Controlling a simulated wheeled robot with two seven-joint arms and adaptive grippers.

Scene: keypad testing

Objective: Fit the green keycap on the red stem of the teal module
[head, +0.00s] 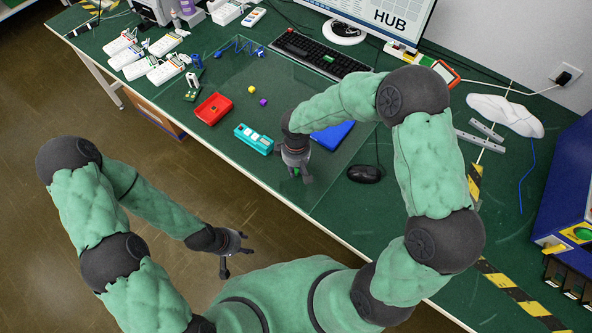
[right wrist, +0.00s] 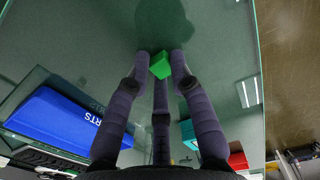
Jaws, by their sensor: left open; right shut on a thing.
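The teal module (head: 253,138) lies on the clear mat left of my right gripper; its red stem is too small to make out. It also shows partly in the right wrist view (right wrist: 188,130), behind a finger. My right gripper (head: 300,177) points down over the mat, shut on the green keycap (right wrist: 160,64). The keycap sits between the fingertips, apart from the module, and shows as a small green patch in the head view (head: 295,171). My left gripper (head: 236,273) is open and empty, out beyond the table's front edge.
A red tray (head: 213,108) stands left of the module, with yellow (head: 251,89) and purple (head: 263,101) cubes near it. A blue bin (head: 333,135) is right of my right gripper, a mouse (head: 365,174) further right. A keyboard (head: 318,53) lies behind.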

